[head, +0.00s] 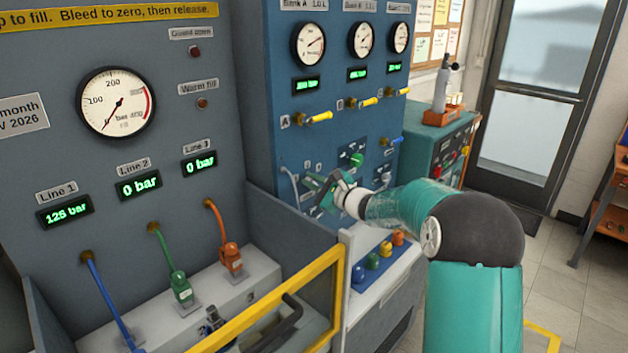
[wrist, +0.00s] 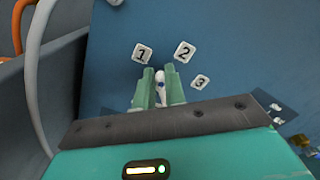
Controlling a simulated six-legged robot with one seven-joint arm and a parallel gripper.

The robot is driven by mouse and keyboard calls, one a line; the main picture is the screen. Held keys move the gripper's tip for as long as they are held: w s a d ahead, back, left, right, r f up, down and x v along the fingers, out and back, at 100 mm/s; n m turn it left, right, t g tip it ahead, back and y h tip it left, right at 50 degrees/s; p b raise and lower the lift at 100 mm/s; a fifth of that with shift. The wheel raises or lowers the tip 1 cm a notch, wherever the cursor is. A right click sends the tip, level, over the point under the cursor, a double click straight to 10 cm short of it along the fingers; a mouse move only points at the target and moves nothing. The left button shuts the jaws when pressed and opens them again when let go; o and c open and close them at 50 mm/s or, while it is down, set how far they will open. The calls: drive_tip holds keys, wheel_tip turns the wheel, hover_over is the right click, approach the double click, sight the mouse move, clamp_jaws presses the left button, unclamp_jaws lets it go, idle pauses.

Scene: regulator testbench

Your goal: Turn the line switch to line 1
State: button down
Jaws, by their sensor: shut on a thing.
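Label 1 (wrist: 143,53) is just up and left of the fingertips, label 2 (wrist: 184,53) up and right, and label 3 (wrist: 201,82) to the right. The fingers hide most of the switch, so I cannot tell exactly which number it points at. In the head view my gripper (head: 320,192) is against the lower blue panel and hides the switch.
Line 1's display (head: 66,213) reads 125 bar; Line 2's (head: 139,187) and Line 3's (head: 199,163) read 0 bar. A yellow-edged guard (head: 270,305) stands left of my arm. A grey hose (wrist: 33,75) runs left of the switch.

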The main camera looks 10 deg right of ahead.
drive_tip(key=shift+s+a+f+n, duration=0.1)
drive_tip(key=shift+f+n, duration=0.15)
drive_tip(key=shift+n, duration=0.7)
drive_tip(key=shift+s+a+f+n, duration=0.1)
drive_tip(key=shift+f+n, duration=0.1)
drive_tip(key=shift+n, duration=0.75)
drive_tip(key=c, duration=1.5)
unclamp_jaws()
drive_tip(key=shift+w+f, duration=0.1)
drive_tip(key=shift+w, duration=0.1)
drive_tip(key=shift+o, duration=0.2)
drive_tip(key=v, duration=1.4)
drive_tip(key=shift+s, duration=0.15)
